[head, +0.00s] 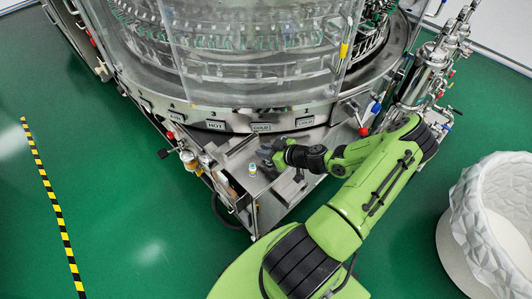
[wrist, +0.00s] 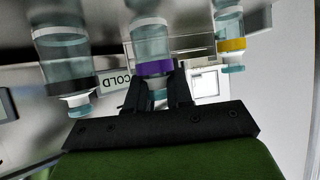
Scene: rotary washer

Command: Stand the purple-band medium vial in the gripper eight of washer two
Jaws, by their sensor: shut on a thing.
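The purple-band vial (wrist: 152,45) is clear glass with pale liquid and shows in the middle of the wrist view. Its purple band lies between the fingers of my gripper (wrist: 158,88), which is shut on it. In the wrist view its narrow end points down the picture, between the fingers. In the head view my gripper (head: 266,153) is low over the metal shelf in front of the washer (head: 262,60), and the held vial cannot be made out there. The gripper numbers on the washer cannot be read.
A black-band vial (wrist: 62,60) is left of the held one and a yellow-band vial (wrist: 230,42) is right, both apart from my fingers. One small vial (head: 252,169) stands on the metal shelf (head: 270,187). A white bin (head: 492,215) stands right.

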